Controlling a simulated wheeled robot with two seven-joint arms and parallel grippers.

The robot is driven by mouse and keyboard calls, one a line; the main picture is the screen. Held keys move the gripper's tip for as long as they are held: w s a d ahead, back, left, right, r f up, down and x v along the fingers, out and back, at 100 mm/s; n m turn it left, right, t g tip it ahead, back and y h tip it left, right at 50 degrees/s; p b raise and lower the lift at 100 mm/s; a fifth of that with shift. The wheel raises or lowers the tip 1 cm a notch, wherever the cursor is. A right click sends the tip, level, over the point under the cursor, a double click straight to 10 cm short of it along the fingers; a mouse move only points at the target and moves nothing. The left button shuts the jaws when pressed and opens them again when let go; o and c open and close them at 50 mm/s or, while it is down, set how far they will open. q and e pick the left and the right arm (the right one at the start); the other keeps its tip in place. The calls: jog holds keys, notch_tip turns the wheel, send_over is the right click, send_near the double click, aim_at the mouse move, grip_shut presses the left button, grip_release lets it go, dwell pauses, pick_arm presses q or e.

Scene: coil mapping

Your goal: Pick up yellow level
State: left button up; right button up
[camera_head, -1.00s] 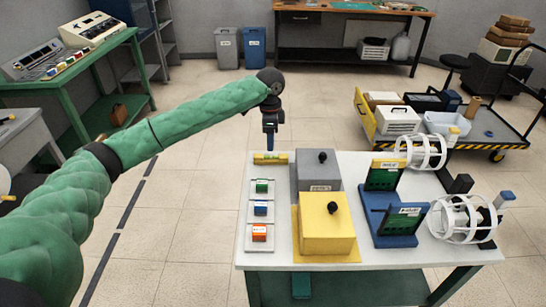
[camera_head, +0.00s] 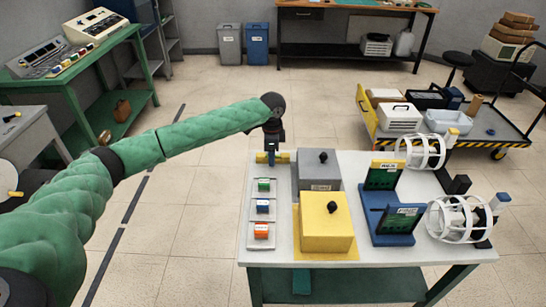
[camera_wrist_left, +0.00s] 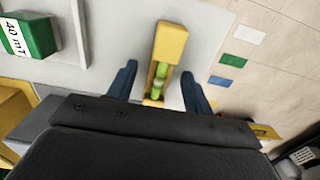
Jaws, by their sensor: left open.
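The yellow level (camera_wrist_left: 171,42) with a green vial lies near the far left corner of the white table. In the head view, only part of the yellow level (camera_head: 284,157) shows past the fingers. My left gripper (camera_head: 271,158) reaches down over it from above. In the left wrist view, the left gripper (camera_wrist_left: 158,72) is open, with one blue finger on each side of the level and a gap to each. My right gripper is not in view.
The white table (camera_head: 281,257) holds a tray with green, blue and orange blocks (camera_head: 262,208), a grey box (camera_head: 318,172), a yellow box (camera_head: 326,230), a blue stand (camera_head: 392,219) and white cages (camera_head: 459,219). The grey box stands close right of the gripper.

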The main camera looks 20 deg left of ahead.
pick_arm(q)
jog(key=shift+f, duration=0.25)
jog(key=shift+c, duration=0.2)
grip_shut()
